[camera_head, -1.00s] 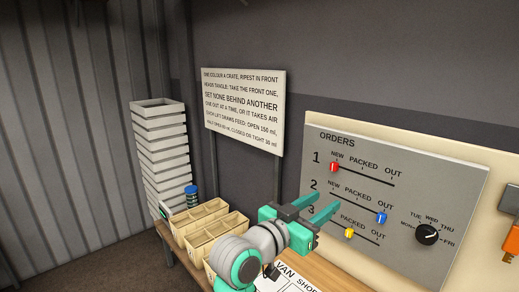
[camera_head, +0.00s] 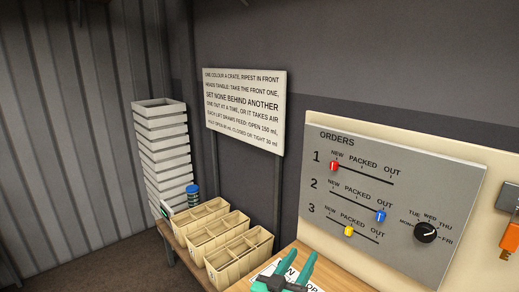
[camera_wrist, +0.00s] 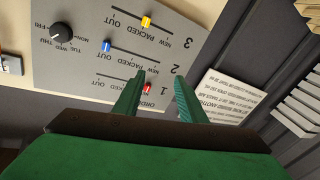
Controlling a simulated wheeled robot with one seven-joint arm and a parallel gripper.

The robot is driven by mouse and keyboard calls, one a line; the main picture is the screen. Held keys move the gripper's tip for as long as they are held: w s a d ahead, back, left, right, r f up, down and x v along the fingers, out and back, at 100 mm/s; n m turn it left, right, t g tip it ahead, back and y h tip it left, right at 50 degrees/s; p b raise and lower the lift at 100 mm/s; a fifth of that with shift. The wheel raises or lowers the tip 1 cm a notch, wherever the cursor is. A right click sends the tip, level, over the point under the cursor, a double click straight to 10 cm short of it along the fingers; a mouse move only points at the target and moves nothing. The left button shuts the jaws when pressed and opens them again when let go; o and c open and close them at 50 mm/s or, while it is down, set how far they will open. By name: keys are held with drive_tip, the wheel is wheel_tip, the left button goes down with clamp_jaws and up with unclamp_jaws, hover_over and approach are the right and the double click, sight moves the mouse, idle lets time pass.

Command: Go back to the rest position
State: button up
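My gripper (camera_head: 290,272) is low at the bottom of the head view, over the wooden bench near the white labelled sheet. Its two green fingers (camera_wrist: 158,98) stand apart with nothing between them in the wrist view. The orders board (camera_head: 400,150) stands on the wall to the right of it and also shows upside down in the wrist view (camera_wrist: 80,50). The black day dial (camera_head: 426,232) is at lower right.
Several wooden crates (camera_head: 240,249) stand left of my gripper, their compartments looking empty. A tall stack of white trays (camera_head: 165,160) and a blue-topped container (camera_head: 192,189) are behind them. A written sign (camera_head: 244,105) stands at the wall. An orange object (camera_head: 511,240) hangs at the right.

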drive_tip(key=s+a+f+n+y, duration=0.3)
drive_tip(key=s+a+f+y, duration=0.1)
drive_tip(key=s+f, duration=0.6)
drive_tip(key=s+a+f+n+y, duration=0.35)
drive_tip(key=s+f, duration=0.55)
drive_tip(key=f, duration=0.4)
drive_tip(key=s+a+m+y, duration=0.2)
drive_tip(key=s+a+m, duration=0.1)
drive_tip(key=s, duration=2.2)
drive_tip(key=shift+a+f, duration=0.15)
drive_tip(key=shift+f, duration=0.15)
drive_tip(key=shift+w, duration=0.1)
